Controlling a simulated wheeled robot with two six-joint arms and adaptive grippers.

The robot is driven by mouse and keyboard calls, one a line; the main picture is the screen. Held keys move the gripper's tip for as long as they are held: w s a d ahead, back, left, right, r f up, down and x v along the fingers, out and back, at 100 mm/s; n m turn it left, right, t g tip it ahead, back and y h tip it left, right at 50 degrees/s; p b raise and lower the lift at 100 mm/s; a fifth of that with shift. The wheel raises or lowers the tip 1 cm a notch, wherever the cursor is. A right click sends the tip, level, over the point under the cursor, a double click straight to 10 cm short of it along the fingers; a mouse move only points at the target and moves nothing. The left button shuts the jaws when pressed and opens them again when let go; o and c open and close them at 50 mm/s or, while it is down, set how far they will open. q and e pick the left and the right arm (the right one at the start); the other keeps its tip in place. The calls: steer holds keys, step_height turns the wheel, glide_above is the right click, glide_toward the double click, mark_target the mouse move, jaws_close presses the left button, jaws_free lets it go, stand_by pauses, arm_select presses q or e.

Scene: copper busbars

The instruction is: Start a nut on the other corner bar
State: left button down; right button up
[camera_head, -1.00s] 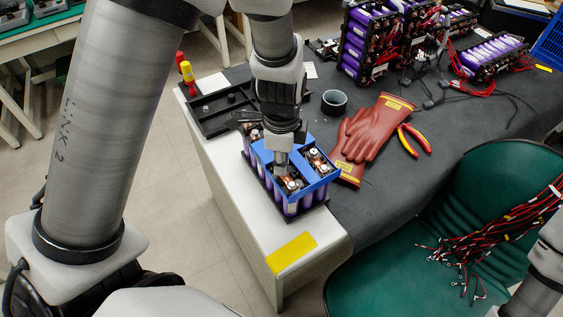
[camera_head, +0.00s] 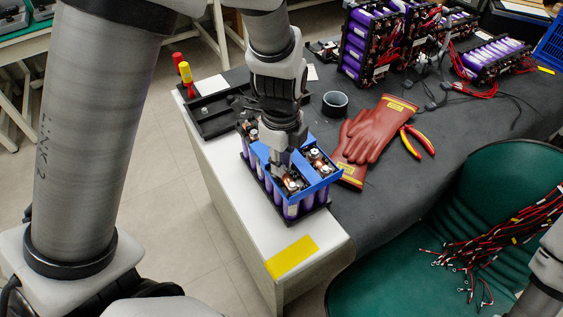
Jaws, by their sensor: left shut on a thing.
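A battery module with purple cells and a blue top frame (camera_head: 322,183) stands near the table's front corner. Copper bars with bright studs or nuts (camera_head: 316,154) show in the openings of its top. My left gripper (camera_head: 283,167) points down over the module's top, close to the near copper bar (camera_head: 293,184). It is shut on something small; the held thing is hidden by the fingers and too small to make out. I cannot tell whether it touches a stud. Of my right arm, only a link shows at the right edge; its gripper is out of view.
A black tray (camera_head: 207,128) lies behind the module at left, with screwdrivers (camera_head: 186,75) beside it. A dark cup (camera_head: 335,103), red gloves (camera_head: 376,133) and red-yellow pliers (camera_head: 417,142) lie to the right. A green chair (camera_head: 450,215) holding wires stands in front.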

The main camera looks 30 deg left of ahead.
arm_select(q)
steer(key=shift+s, duration=0.1)
steer(key=m+b, duration=0.1)
steer(key=m, duration=0.1)
steer(key=m+b, duration=0.1)
steer(key=m, duration=0.1)
steer(key=shift+f+b, duration=0.3)
steer(key=shift+f, duration=0.05)
steer(key=c, duration=1)
jaws_free()
steer(key=shift+r+p, duration=0.35)
step_height(320, 180, up, 6)
steer(key=p, duration=0.5)
steer(key=shift+r, duration=0.1)
